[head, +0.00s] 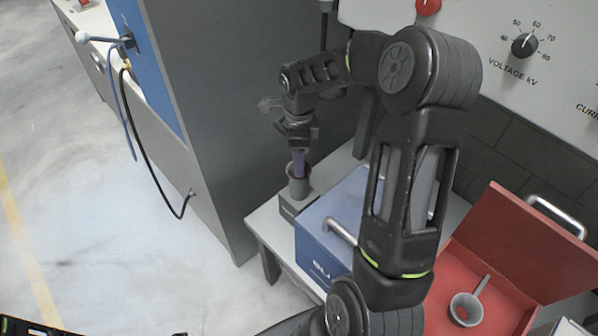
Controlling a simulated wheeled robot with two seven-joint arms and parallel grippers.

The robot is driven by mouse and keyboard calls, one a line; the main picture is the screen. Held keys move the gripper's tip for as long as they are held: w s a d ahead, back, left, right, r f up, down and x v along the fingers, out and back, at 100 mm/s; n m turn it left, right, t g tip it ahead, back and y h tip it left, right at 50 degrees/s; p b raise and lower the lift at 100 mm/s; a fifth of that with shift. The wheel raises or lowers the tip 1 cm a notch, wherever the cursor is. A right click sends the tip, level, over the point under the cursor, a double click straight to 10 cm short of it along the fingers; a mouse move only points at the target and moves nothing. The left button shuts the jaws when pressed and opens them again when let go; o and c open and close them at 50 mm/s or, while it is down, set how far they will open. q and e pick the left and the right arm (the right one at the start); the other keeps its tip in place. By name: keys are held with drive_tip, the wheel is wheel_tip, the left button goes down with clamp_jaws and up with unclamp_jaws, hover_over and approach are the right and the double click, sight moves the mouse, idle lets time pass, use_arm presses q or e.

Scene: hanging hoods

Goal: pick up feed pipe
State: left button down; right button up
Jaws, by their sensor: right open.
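My right gripper (297,142) points down over a small grey cup-like holder (299,187). The holder stands on a low grey block at the table's left end. A slim purple-grey piece (298,164) shows between the gripper and the holder's mouth. I cannot tell whether it is the feed pipe or part of the gripper's fingers. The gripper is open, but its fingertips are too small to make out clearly. A grey funnel-like piece with a long stem (467,308) lies in the open red box; I cannot tell if this is the feed pipe. My left gripper is out of view.
A closed blue toolbox (312,262) with a metal handle stands just right of the holder. The open red box (508,282) is farther right. A grey cabinet (225,110) rises close on the left. A control panel (480,30) is behind my arm. The floor at left is clear.

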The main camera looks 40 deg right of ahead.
drive_tip(key=shift+c, duration=0.5)
clamp_jaws()
idle(0.8)
